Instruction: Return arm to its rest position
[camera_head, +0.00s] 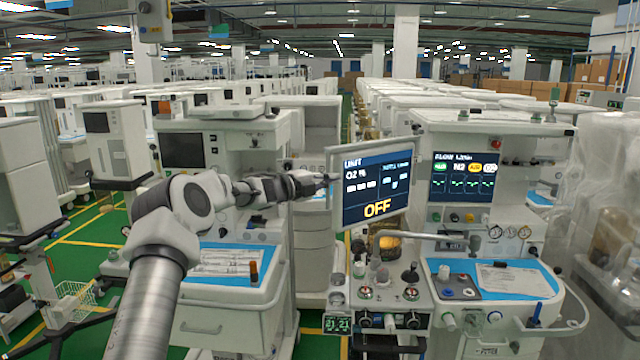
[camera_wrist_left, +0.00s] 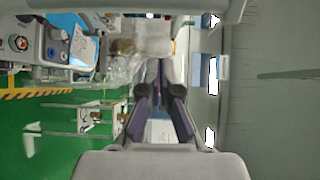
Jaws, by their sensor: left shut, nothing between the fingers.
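My left arm (camera_head: 190,215) comes in from the lower left and stretches to the right across the middle of the head view. My left gripper (camera_head: 322,180) is shut and empty. Its tips are at the left edge of the tilted monitor (camera_head: 375,188) that reads OFF; whether they touch it I cannot tell. In the left wrist view the gripper's dark fingers (camera_wrist_left: 160,66) come together in the middle, with nothing seen between them. My right gripper is not in view.
A cart with a blue-topped work surface (camera_head: 232,262) stands behind and below my arm. Another cart (camera_head: 495,280) with a display and clipboard is at the right, with knobs and bottles beside it. Green floor (camera_head: 85,245) shows at the left. Many white carts fill the background.

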